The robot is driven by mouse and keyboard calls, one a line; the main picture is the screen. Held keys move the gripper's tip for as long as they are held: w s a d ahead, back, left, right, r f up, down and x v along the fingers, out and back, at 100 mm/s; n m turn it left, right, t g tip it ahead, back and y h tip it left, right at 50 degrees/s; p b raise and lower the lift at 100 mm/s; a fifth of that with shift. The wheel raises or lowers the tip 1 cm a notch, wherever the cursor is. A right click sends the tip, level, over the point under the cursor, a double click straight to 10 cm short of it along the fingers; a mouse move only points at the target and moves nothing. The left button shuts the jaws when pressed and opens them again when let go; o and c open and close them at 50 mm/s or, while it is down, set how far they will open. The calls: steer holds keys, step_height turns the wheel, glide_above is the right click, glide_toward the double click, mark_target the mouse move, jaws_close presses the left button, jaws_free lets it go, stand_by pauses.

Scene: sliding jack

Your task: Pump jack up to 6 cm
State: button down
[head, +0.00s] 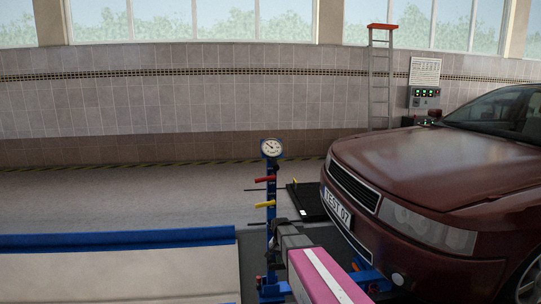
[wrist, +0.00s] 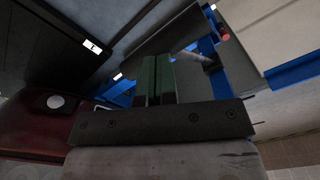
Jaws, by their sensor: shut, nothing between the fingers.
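The jack's blue control post (head: 271,220) stands left of the car, with a round white dial gauge (head: 272,149) on top. A red-gripped lever (head: 265,180) and a yellow-gripped lever (head: 265,204) stick out to its left. Blue jack parts (head: 370,276) show low at the car's front, partly behind my pink arm. My gripper (head: 280,224) is beside the post, below the yellow lever; I cannot tell whether it touches the post. In the wrist view my green fingers (wrist: 158,80) are together and empty, with blue jack parts (wrist: 205,48) beyond them. The gauge reading is too small to tell.
A dark red car (head: 430,190) fills the right side, its bumper close to my arm. A blue rail (head: 115,239) edges a pale surface at lower left. A ladder (head: 381,80) and control box (head: 425,97) stand by the tiled wall. The floor behind the post is mostly clear.

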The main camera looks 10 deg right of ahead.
steer(key=shift+f, duration=0.1)
stand_by(0.5)
steer(key=s+f, duration=0.4)
steer(key=f, duration=0.3)
steer(key=shift+f, duration=0.4)
step_height(320, 180, down, 6)
steer(key=s, duration=0.2)
steer(key=shift+f, duration=0.25)
stand_by(0.3)
steer(key=shift+w+r, duration=1.05)
steer(key=shift+r, duration=1.45)
steer(key=shift+w+r, duration=1)
steer(key=shift+r, duration=1.35)
steer(key=shift+w+r, duration=0.95)
steer(key=shift+r, duration=1.45)
